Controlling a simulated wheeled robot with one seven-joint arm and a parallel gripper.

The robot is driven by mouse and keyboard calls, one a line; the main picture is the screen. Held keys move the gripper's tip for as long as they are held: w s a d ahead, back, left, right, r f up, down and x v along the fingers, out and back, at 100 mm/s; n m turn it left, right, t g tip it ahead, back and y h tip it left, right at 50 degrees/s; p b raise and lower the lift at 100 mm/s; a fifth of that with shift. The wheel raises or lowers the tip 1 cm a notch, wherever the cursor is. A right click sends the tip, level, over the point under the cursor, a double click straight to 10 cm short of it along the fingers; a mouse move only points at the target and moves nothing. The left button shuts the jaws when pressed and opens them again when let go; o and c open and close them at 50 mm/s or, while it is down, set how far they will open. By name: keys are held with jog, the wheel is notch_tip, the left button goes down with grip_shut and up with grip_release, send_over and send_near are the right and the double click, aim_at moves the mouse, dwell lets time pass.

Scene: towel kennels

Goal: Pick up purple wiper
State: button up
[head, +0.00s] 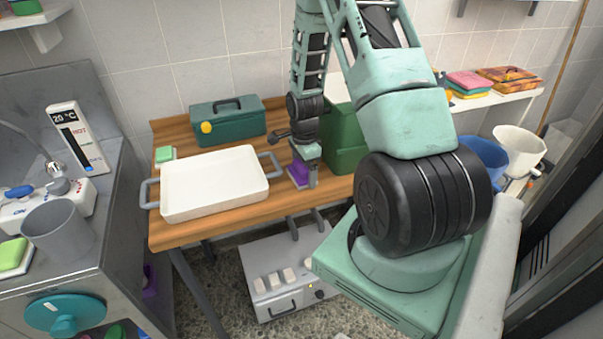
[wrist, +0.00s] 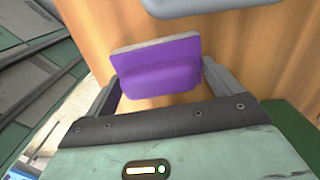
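The purple wiper (wrist: 160,68) has a block-like handle and a pale edge along its far side. In the wrist view it lies between the two fingers of my gripper (wrist: 163,85), one close to each side. I cannot tell whether both fingers press on it. In the head view the wiper (head: 298,174) is at the wooden table's surface, right of the white tray, partly hidden by my gripper (head: 311,178), which is right over it.
The white tray (head: 215,187) with grey handles is close on the left. A green toolbox (head: 228,124) stands behind, and a green box (head: 344,145) is close on the right. The wooden table (head: 225,229) has a narrow bare front strip. A grey counter (head: 110,180) stands left.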

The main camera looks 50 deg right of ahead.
jog(key=shift+r, duration=0.2)
notch_tip(320, 180, up, 28)
jog(key=b, duration=0.3)
jog(key=shift+f, duration=0.15)
dwell(0.3)
jog(key=shift+o, duration=0.5)
